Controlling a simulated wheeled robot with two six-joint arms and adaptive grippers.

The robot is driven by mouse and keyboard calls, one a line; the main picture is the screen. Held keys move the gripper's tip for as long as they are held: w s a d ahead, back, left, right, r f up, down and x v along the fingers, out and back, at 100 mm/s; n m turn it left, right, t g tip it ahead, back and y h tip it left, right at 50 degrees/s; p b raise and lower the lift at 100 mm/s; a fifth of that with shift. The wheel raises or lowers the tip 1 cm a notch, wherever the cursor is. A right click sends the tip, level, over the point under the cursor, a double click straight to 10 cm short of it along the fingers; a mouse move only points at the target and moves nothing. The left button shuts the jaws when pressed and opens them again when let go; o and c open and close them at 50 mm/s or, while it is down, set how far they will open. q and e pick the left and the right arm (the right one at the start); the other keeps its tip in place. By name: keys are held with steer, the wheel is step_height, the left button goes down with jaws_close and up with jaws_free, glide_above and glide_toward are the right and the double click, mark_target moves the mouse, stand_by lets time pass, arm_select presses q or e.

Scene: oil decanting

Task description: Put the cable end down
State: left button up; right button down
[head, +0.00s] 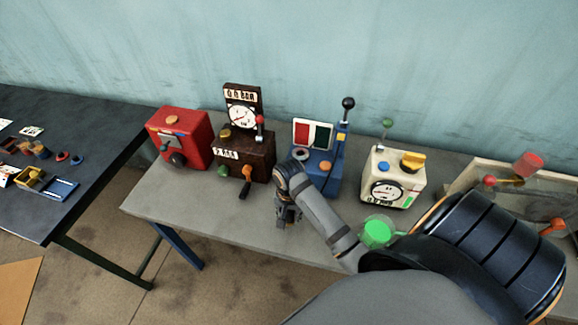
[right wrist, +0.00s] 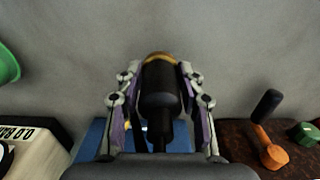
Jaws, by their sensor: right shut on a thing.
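The cable end (right wrist: 160,90) is a black cylinder with a brass-coloured ring at its tip, seen in the right wrist view. My right gripper (right wrist: 157,75) is shut on it, with a finger along each side. In the head view my right gripper (head: 287,215) is over the grey table (head: 225,222), in front of the blue device (head: 325,180). There the cable end is hidden or too small to make out. I cannot tell whether it touches the table. My left gripper is not in view.
Left of the gripper stand a brown box (head: 258,158) with an orange crank (head: 246,180) and a red box (head: 190,135). To the right are a cream dial device (head: 408,175) and a bright green round thing (head: 377,232). The table's front left is bare.

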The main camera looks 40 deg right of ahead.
steer(key=shift+f, duration=0.2)
steer(key=shift+f, duration=0.15)
steer(key=shift+f, duration=0.4)
steer(key=c, duration=0.8)
jaws_free()
